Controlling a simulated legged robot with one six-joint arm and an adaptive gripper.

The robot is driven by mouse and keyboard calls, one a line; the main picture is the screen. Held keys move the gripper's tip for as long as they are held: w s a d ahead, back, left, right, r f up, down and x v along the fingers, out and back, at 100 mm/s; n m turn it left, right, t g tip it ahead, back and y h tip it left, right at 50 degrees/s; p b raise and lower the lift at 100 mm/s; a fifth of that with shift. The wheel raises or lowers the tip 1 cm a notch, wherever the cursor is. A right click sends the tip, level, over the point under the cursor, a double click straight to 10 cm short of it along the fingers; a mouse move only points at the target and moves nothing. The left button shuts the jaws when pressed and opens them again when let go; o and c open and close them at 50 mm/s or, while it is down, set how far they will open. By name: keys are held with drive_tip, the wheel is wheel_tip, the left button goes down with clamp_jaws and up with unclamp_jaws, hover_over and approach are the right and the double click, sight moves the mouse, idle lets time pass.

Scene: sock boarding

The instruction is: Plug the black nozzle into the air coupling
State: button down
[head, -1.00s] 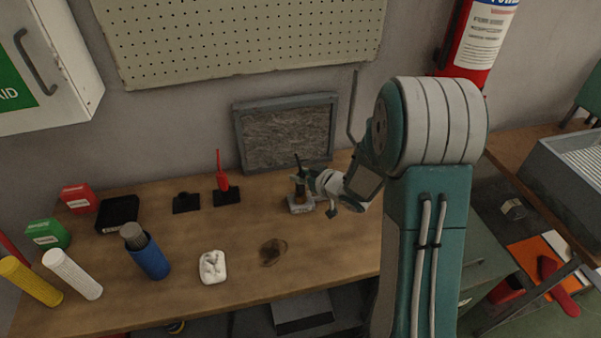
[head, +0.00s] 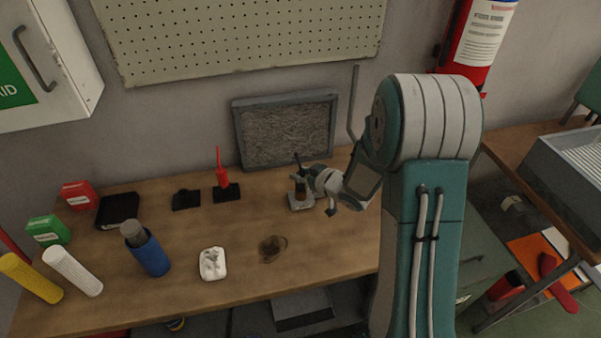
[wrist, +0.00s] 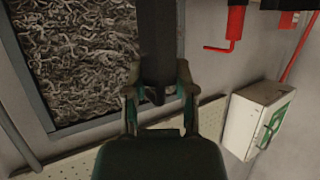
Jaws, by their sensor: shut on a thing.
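The black nozzle (head: 298,161) is upright in my gripper (head: 305,178), over a small grey block with a brownish upright part, which looks like the air coupling (head: 301,190). In the head view I cannot tell whether the nozzle touches or enters the coupling. In the wrist view the nozzle (wrist: 157,40) is a dark shaft between the two fingers of my gripper (wrist: 158,88), which are shut on it. Its far end runs out of the top of that view, and the coupling cannot be made out there.
A red nozzle (head: 221,176) stands in a black holder left of my gripper, beside another low black holder (head: 187,201). A grey-framed panel (head: 287,132) leans on the wall behind.

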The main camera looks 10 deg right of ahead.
drive_tip(key=shift+f, duration=0.1)
drive_tip(key=shift+c, duration=1.8)
unclamp_jaws()
drive_tip(key=v, duration=1.2)
drive_tip(key=shift+w, duration=0.1)
